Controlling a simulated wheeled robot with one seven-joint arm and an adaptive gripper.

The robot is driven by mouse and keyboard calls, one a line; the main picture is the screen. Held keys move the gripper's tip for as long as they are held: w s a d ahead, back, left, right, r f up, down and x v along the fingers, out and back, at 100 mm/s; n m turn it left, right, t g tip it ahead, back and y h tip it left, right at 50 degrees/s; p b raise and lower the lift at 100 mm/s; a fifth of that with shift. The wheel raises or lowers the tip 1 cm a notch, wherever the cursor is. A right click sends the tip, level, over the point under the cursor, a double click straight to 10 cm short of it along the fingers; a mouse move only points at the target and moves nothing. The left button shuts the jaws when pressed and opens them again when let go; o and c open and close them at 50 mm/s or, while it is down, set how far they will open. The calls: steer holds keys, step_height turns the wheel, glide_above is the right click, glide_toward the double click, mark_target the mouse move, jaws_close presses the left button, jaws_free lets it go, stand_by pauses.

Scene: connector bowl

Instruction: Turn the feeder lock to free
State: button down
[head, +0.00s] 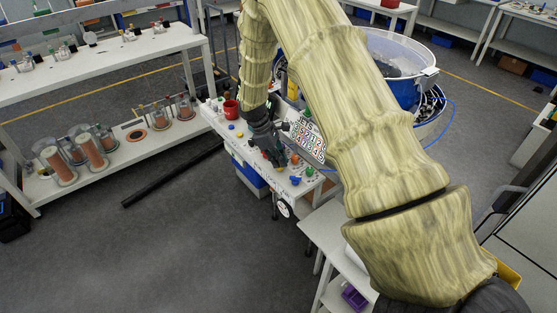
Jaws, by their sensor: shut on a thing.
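My gripper (279,163) is dark and points down at the narrow white bench (237,142) in front of the blue bowl feeder (402,92). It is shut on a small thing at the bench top. The fingers hide most of that thing, and I cannot tell for certain whether it is the feeder lock. An orange-red knob (295,159), a green knob (309,171) and a blue handle (295,181) sit close to the right of the fingers. The lock's setting cannot be read.
A red cup (231,109) stands at the bench's far left end. A printed number board (307,137) stands just right of my gripper. My arm covers part of the bowl feeder.

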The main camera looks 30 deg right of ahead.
steer(key=shift+s+d+n+h, duration=0.1)
steer(key=shift+n+h, duration=0.2)
steer(key=shift+n, duration=0.3)
steer(key=c, duration=1.6)
jaws_free()
steer(key=shift+o, duration=0.2)
steer(key=shift+r, duration=0.1)
steer(key=shift+w+r, duration=0.2)
steer(key=v, duration=1.1)
steer(key=shift+s+r, duration=0.2)
steer(key=shift+r, duration=0.05)
steer(key=shift+f, duration=0.1)
